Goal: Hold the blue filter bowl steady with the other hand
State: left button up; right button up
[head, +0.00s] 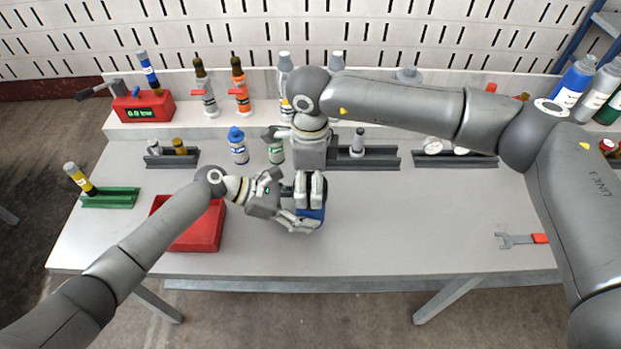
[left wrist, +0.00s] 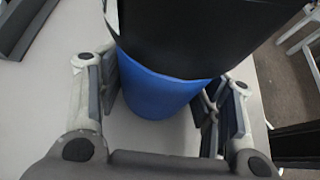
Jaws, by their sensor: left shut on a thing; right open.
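The blue filter bowl (head: 314,216) is over the front middle of the table. It also shows in the left wrist view (left wrist: 158,93), upright below a wider black part (left wrist: 190,38). My left gripper (head: 299,216) comes from the left and is shut on the bowl, with a finger on each side of it in the left wrist view (left wrist: 160,95). My right gripper (head: 311,190) points down just above the bowl, and its jaws are open. The right gripper and the left fingers hide much of the bowl and what is above it in the head view.
A red tray (head: 213,238) is left of the bowl, behind my left arm. A green rack (head: 108,201) is at the far left. Dark racks (head: 378,161) and several bottles (head: 241,92) line the back. A wrench (head: 518,240) lies at right; the table between is clear.

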jog(key=m, duration=0.6)
dwell(0.5)
jog(key=m, duration=0.6)
dwell(0.4)
jog(key=shift+f, duration=1.25)
jog(key=shift+c, duration=0.4)
